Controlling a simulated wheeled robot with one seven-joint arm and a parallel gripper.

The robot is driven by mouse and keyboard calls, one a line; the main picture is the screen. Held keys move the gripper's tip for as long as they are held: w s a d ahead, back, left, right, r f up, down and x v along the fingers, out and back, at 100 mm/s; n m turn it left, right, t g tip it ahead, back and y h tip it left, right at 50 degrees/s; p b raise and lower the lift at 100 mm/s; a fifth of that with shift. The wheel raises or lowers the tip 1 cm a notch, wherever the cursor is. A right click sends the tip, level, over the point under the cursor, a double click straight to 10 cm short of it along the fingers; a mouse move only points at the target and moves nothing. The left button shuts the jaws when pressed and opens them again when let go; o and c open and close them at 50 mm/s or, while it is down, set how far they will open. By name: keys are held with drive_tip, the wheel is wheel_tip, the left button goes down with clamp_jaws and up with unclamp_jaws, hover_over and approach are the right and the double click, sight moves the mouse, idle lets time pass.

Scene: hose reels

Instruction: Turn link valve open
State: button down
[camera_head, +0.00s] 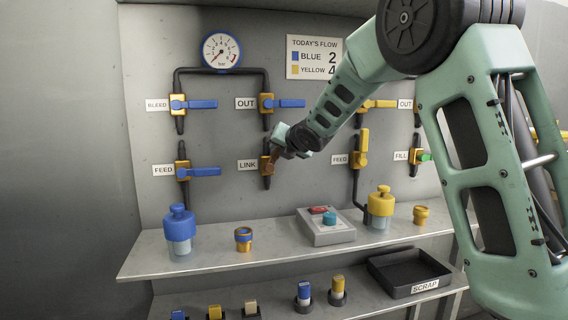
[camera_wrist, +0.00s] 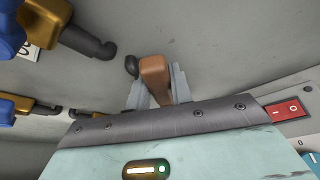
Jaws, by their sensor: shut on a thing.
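The link valve (camera_head: 267,167) is on the grey wall panel, just right of its LINK label (camera_head: 248,164). Its brown handle (camera_wrist: 154,72) shows between my fingers in the wrist view. My gripper (camera_head: 277,148) reaches in from the upper right and is shut on this handle (camera_wrist: 157,92). A dark pipe end (camera_wrist: 131,65) shows beside the handle. In the head view my gripper covers part of the handle, so its exact angle is hard to tell.
The blue OUT valve (camera_head: 266,104) is above the link valve. The blue FEED valve (camera_head: 184,171) is to the left, the yellow FEED valve (camera_head: 361,150) to the right. A control box (camera_head: 318,235) and a blue canister (camera_head: 179,231) stand on the shelf (camera_head: 215,255) below.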

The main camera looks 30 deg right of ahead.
drive_tip(key=a+n+b, duration=0.1)
drive_tip(key=a+n+h+b, duration=0.1)
drive_tip(key=b, duration=0.1)
drive_tip(key=shift+w+a+r+n+g+h, duration=0.1)
drive_tip(key=shift+w+a+n+g+h, duration=0.1)
drive_tip(key=shift+w+n+g+h, duration=0.15)
drive_tip(key=shift+w+a+r+n+g+h+b, duration=0.15)
drive_tip(key=shift+w+r+n+g+h+b, duration=0.15)
drive_tip(key=shift+n+b, duration=0.35)
drive_tip(key=shift+h, duration=0.25)
drive_tip(key=c, duration=1.2)
unclamp_jaws()
drive_tip(key=shift+f, duration=0.1)
drive_tip(key=shift+c, duration=0.2)
drive_tip(key=v, duration=1.6)
drive_tip(key=shift+s+d+r+p, duration=0.2)
drive_tip(key=shift+s+d+p, duration=0.1)
drive_tip(key=shift+s, duration=0.1)
